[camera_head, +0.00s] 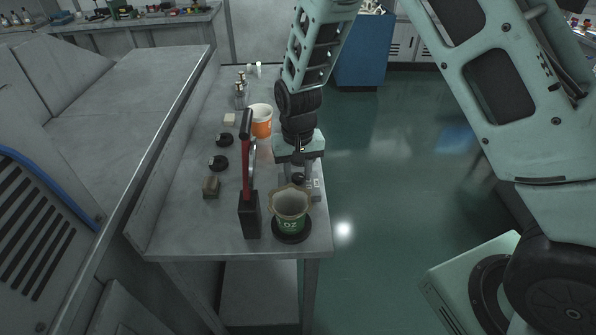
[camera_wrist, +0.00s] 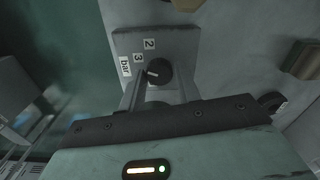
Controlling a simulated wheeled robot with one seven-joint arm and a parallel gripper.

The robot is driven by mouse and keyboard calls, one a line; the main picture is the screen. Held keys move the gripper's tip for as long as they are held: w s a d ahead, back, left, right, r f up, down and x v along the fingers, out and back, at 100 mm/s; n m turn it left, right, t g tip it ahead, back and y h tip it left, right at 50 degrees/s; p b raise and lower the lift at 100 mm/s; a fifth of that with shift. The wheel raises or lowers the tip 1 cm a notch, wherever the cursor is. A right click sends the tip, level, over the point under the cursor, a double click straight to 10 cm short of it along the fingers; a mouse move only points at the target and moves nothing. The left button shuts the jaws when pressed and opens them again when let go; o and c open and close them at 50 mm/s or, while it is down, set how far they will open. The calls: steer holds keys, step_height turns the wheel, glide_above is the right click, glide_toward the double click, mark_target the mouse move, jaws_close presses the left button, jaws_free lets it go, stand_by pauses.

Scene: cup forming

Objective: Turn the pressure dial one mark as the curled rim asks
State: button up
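The pressure dial is a small black knob (camera_wrist: 158,72) with a white pointer that lies toward the left, on the side of the "3" label (camera_wrist: 138,58). A "2" label (camera_wrist: 149,44) and a "bar" label (camera_wrist: 124,66) are also on its grey plate (camera_wrist: 185,42). My gripper (camera_wrist: 159,77) has one finger on each side of the knob and looks open around it; firm contact cannot be made out. In the head view my gripper (camera_head: 298,172) is over the dial box. A green-banded cup (camera_head: 290,212) with a wavy, flared tan rim (camera_head: 291,189) stands upright in front.
The cup stands on a black round base (camera_head: 292,236), beside a black post (camera_head: 250,218) with a red lever (camera_head: 246,170). Open floor lies right.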

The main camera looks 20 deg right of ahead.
mark_target(298, 176)
steer(key=shift+o, duration=1.1)
step_height(298, 176, up, 18)
steer(key=b, duration=0.1)
steer(key=shift+f, duration=0.25)
steer(key=s+a+f+n, duration=0.1)
steer(key=s+n, duration=0.3)
steer(key=s, duration=1)
steer(key=s+a+n, duration=0.4)
steer(key=s+n, duration=0.1)
steer(key=s, duration=0.8)
steer(key=shift+s+a+f+y, duration=0.15)
steer(key=shift+s+f+y, duration=0.15)
steer(key=shift+s+f, duration=0.1)
